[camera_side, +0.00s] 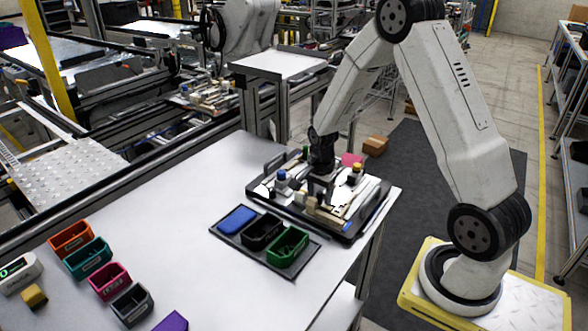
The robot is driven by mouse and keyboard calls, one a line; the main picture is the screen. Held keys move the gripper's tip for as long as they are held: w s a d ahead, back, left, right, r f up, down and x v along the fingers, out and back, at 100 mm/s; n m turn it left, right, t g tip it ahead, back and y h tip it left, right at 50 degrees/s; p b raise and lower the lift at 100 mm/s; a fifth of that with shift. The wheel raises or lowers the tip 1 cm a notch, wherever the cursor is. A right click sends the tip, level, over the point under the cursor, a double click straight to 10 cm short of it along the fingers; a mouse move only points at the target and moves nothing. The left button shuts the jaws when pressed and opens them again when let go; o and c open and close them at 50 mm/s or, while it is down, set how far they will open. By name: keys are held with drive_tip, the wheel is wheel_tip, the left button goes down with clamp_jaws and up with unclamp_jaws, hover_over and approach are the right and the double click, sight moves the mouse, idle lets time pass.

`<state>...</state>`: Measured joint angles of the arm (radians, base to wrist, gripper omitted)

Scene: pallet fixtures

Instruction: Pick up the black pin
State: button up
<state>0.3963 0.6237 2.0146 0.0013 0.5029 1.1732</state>
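My gripper (320,192) is black and points down over the middle of the dark pallet (345,236) on the white table. Its fingertips are low among the fixtures, close to a small tan block (311,205). The fingers are too small here to tell whether they are open, or whether they hold anything. I cannot make out the black pin; it may be hidden by the gripper or lost among the dark parts. A blue-topped piece (281,176) stands left of the gripper, and a yellow-topped piece (356,168) stands right of it.
In front of the pallet, a dark tray (226,236) holds a blue bin (238,219), a black bin (262,231) and a green bin (288,248). Several coloured bins, including a teal one (89,258), stand at the left. The table between is clear.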

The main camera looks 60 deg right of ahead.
clamp_jaws()
drive_tip(key=shift+r, duration=0.1)
drive_tip(key=shift+r, duration=0.8)
drive_tip(key=s+a+r, duration=0.4)
drive_tip(key=s+r, duration=0.7)
drive_tip(key=s, duration=0.2)
drive_tip(key=shift+s+a, duration=0.15)
drive_tip(key=shift+s, duration=0.05)
drive_tip(key=shift+r, duration=0.1)
drive_tip(key=shift+w, duration=0.2)
